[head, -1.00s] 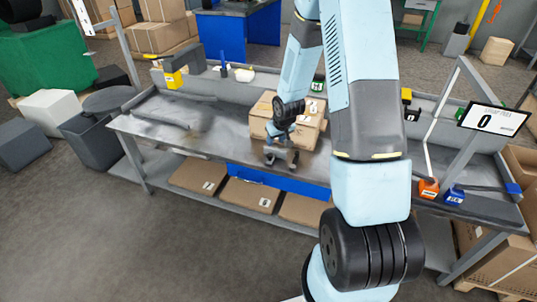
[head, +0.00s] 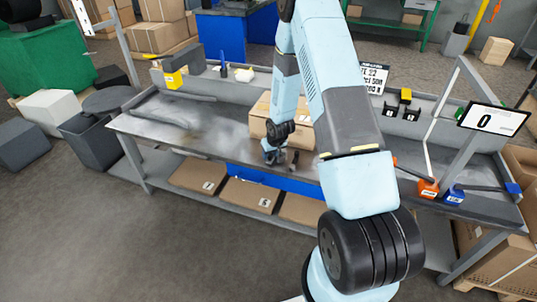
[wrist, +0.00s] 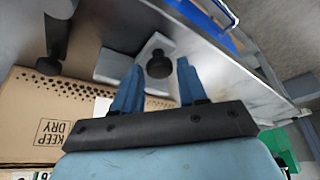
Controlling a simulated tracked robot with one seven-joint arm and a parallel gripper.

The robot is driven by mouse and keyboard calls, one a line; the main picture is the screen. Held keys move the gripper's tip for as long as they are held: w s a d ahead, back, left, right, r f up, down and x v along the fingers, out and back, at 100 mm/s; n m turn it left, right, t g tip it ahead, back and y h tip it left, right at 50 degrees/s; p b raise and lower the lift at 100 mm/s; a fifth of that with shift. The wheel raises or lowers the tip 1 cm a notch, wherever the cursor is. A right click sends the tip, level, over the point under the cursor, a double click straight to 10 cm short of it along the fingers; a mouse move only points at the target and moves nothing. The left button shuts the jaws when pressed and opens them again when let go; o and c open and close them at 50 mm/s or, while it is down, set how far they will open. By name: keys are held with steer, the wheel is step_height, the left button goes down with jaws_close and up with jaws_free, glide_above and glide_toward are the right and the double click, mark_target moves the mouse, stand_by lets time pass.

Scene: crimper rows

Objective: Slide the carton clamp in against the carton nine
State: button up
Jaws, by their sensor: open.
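A brown carton (head: 258,126) stands on the grey bench, partly hidden by my arm. Its "KEEP DRY" mark shows on the carton in the wrist view (wrist: 28,108); no nine is readable now. What looks like the carton clamp, a black round knob (wrist: 159,64) on a pale grey metal piece, lies beside the carton's perforated edge. My gripper (wrist: 158,84) is open, its blue fingers on either side of the knob; I cannot tell whether they touch it. In the head view my gripper (head: 272,157) is low at the carton's front, hiding the knob.
Another dark post (head: 293,161) stands just right of my gripper. Flat cartons (head: 248,194) lie on the lower shelf. Orange (head: 428,188) and blue (head: 454,196) blocks sit at the bench's right, near a display reading 0 (head: 493,118). The bench's left part is mostly clear.

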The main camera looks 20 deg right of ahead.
steer(key=shift+f, duration=0.1)
jaws_close()
stand_by(0.4)
